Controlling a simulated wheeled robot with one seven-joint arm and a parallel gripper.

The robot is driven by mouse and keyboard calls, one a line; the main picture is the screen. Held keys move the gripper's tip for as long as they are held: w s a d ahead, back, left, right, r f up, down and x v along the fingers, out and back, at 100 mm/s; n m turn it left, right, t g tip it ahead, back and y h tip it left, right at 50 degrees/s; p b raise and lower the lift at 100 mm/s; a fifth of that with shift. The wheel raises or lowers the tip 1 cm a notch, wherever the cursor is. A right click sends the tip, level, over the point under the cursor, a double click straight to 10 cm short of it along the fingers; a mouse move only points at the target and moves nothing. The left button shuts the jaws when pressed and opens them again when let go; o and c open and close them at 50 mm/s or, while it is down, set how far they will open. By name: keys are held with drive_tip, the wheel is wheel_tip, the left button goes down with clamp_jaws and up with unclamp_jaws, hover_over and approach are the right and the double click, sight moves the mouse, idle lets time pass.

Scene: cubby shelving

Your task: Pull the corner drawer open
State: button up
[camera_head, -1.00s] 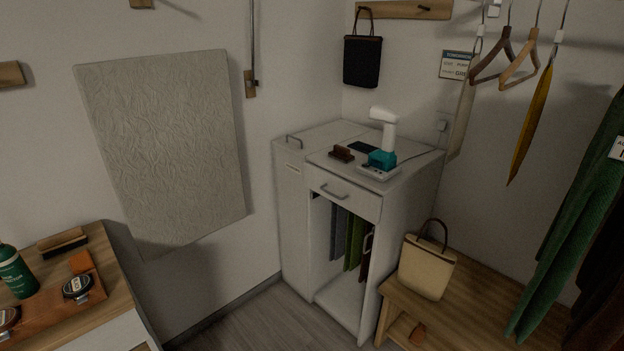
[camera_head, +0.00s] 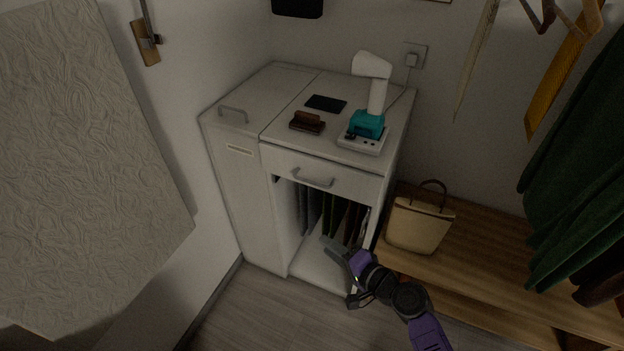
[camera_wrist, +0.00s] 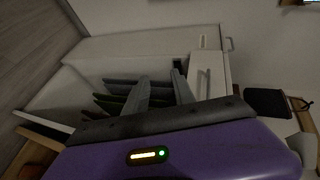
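The white corner cabinet (camera_head: 233,190) stands in the room's corner. Its drawer (camera_head: 320,175) sits under the top, flush with the front and closed, with a grey bar handle (camera_head: 314,180). My gripper (camera_head: 334,246) is in front of the open compartment, below the drawer and apart from the handle. In the wrist view the cabinet appears turned sideways. There the two fingers of my gripper (camera_wrist: 160,77) are spread apart with nothing between them, and the drawer front (camera_wrist: 207,70) is to their right.
A teal and white device (camera_head: 368,122), a brown brush (camera_head: 307,122) and a dark pad (camera_head: 326,103) are on the cabinet top. A beige bag (camera_head: 418,226) stands on the wooden bench (camera_head: 485,250) to the right. Clothes hang far right. Floor in front is free.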

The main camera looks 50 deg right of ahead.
sight(312, 183)
drive_tip(key=w+d+r+m+t, duration=0.1)
drive_tip(key=w+d+r, duration=0.1)
drive_tip(key=w+d+r+m, duration=0.1)
drive_tip(key=w+d+r, duration=0.2)
drive_tip(key=w+d+r+m+t, duration=0.1)
drive_tip(key=w+d+r, duration=0.2)
drive_tip(key=shift+d+t+y+p, duration=0.1)
drive_tip(key=shift+t+y+p, duration=0.2)
drive_tip(key=shift+p, duration=0.05)
drive_tip(key=shift+w+d+f, duration=0.1)
drive_tip(key=shift+w+f, duration=0.1)
drive_tip(key=shift+w, duration=1.55)
drive_tip(key=shift+w+f, duration=0.2)
drive_tip(key=shift+w, duration=1.5)
clamp_jaws()
